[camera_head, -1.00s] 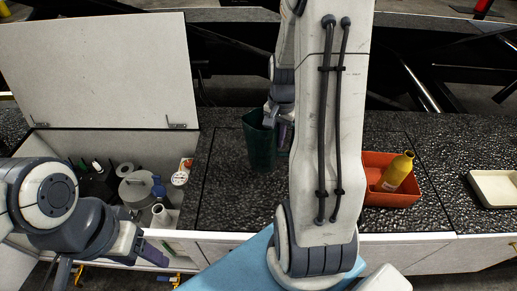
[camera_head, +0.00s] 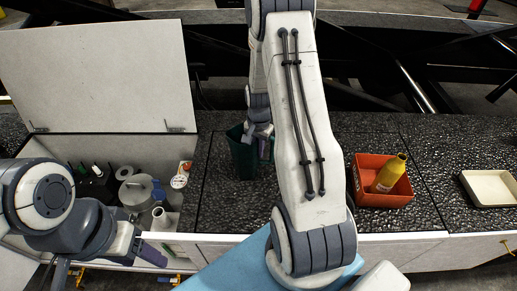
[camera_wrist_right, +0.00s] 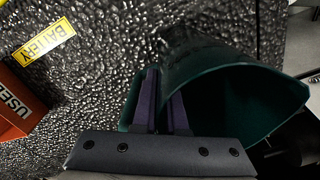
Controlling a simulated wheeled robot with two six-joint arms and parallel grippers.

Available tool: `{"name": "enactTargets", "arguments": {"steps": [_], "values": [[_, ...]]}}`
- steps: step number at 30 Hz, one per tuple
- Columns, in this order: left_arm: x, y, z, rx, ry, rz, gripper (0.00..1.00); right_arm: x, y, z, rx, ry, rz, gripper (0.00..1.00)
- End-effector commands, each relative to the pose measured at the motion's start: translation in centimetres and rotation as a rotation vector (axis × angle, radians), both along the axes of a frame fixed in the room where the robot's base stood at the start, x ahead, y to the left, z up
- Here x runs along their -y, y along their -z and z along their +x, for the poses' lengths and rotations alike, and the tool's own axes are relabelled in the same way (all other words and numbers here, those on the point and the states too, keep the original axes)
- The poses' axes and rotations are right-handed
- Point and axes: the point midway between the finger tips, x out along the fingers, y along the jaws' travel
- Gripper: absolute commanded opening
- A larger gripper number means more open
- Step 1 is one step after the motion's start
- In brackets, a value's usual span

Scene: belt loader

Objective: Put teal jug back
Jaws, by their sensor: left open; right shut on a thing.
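The teal jug (camera_head: 243,158) is dark green-teal and is over the black speckled counter, just right of the open bin. My right gripper (camera_head: 264,143) is shut on it. In the right wrist view, the purple fingers (camera_wrist_right: 161,100) pinch the jug's wall (camera_wrist_right: 215,85), with its wide open mouth facing the camera. Whether its base touches the counter cannot be told. My left gripper (camera_head: 150,254) is open and empty at the front edge of the counter, below the open bin.
The open bin (camera_head: 150,145), its white lid (camera_head: 95,75) raised, holds a grey lidded pot (camera_head: 135,190), a gauge (camera_head: 180,181) and bottles. A red box (camera_head: 380,200) with a yellow bottle (camera_head: 390,174) and a cream tray (camera_head: 490,188) stand right. A yellow BATTERY label (camera_wrist_right: 43,42) shows.

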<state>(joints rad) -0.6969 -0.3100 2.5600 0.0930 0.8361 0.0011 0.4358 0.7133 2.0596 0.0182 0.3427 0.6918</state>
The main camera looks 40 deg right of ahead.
Motion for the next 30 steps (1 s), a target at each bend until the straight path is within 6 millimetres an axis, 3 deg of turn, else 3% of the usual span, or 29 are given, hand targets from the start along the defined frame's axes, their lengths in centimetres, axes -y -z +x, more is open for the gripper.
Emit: {"name": "enactTargets", "arguments": {"steps": [3,4,6,15,20,30], "values": [[0.0,0.3,0.0,0.0,0.0,0.0,0.62,0.0,0.4,0.0,0.0,0.0,0.0,0.0],[0.0,0.3,0.0,0.0,0.0,0.0,0.62,0.0,0.3,0.0,0.0,0.0,0.0,0.17],[0.0,0.2,0.0,0.0,0.0,0.0,0.62,0.0,0.3,0.0,0.0,0.0,0.0,0.39],[0.0,0.1,0.0,0.0,0.0,0.0,0.62,0.0,0.2,0.0,0.0,0.0,0.0,0.39],[0.0,0.3,0.0,0.0,0.0,0.0,0.62,0.0,-0.9,0.1,0.003,0.0,-0.001,0.39],[0.0,1.7,0.0,0.0,0.001,0.0,0.62,0.0,-7.9,-0.1,0.006,0.0,-0.003,0.39]]}}
